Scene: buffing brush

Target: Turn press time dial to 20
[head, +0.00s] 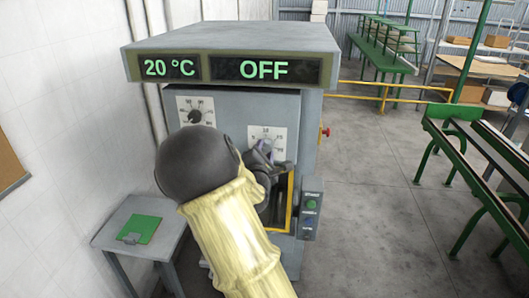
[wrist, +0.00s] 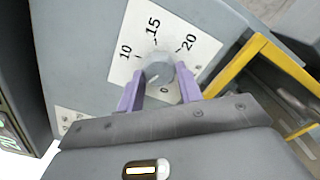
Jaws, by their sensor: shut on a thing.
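The press time dial (wrist: 160,71) is a grey round knob on a white scale plate (wrist: 185,22) marked 0, 10, 15 and 20 in the wrist view. The plate looks tilted there. My gripper (wrist: 160,80) has its two purple fingers closed on the knob from either side. I cannot tell which number the knob points at. In the head view the plate (head: 280,133) is on the front of the grey press, right of the middle. My gripper (head: 268,150) is in front of it and hides most of the knob.
A second dial (head: 194,116) with a black knob is at upper left on the press. Displays above read "20 °C" (head: 170,68) and "OFF" (head: 263,69). A yellow-framed opening (head: 290,200) and a button box (head: 310,208) are below. A red knob (head: 325,132) sticks out at right.

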